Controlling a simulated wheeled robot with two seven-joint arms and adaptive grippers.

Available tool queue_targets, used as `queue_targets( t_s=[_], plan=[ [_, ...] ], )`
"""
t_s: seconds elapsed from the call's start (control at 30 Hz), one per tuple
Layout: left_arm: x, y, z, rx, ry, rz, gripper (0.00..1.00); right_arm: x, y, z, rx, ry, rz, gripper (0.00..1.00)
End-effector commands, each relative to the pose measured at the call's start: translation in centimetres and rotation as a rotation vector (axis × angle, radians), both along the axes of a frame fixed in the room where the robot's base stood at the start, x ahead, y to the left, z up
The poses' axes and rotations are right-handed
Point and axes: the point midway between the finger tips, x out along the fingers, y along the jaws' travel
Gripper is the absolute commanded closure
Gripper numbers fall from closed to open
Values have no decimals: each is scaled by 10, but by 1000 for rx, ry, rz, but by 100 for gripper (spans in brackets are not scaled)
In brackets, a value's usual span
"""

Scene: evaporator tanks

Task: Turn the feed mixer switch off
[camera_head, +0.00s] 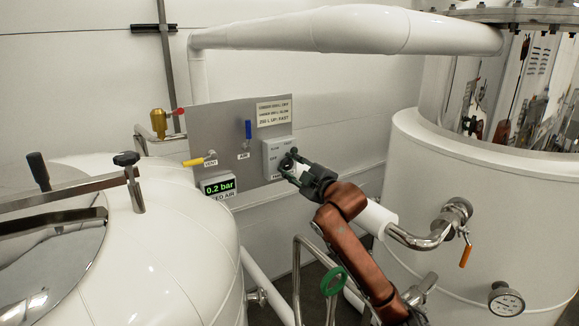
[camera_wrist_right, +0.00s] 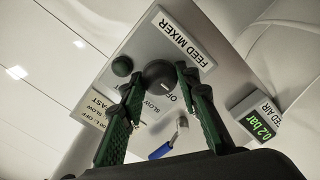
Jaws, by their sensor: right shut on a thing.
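The feed mixer switch (camera_wrist_right: 159,74) is a dark round knob on a pale box (camera_head: 272,150) fixed to the grey panel. In the wrist view it sits beside the FEED MIXER label (camera_wrist_right: 182,42), with OFF and SLOW lettering near it. My right gripper (camera_head: 289,161) reaches the box from the lower right and hides most of the knob in the head view. In the wrist view its green fingers (camera_wrist_right: 160,84) are at both sides of the knob, shut on it. I cannot tell which mark the knob points to. My left gripper is not in view.
Blue-handled (camera_head: 248,129) and yellow-handled (camera_head: 194,161) valves and a 0.2 bar display (camera_head: 218,187) are left of the switch box. White tanks stand left (camera_head: 170,255) and right (camera_head: 440,190); an overhead pipe (camera_head: 360,29) crosses between.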

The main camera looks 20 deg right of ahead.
Motion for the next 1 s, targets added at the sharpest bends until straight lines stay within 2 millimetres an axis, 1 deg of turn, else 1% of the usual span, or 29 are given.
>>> queue_targets(
  t_s=[0.07,0.1,0.33,0.57,0.67,0.77,0.83,1.0],
  plan=[
    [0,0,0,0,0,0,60,0,1,-2,-1,4,1,95],
    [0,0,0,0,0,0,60,0,1,-2,-1,4,1,68],
    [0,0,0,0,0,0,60,0,0,-1,1,2,0,53],
    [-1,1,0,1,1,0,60,0,0,-1,1,1,1,53],
    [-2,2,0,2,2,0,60,-3,-1,-1,0,1,0,53],
    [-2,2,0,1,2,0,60,-14,-3,0,-1,0,-1,53],
    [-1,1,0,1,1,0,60,-25,-4,-1,-2,1,0,53],
    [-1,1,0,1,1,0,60,-61,-9,-2,-5,1,-1,53]
  ],
)
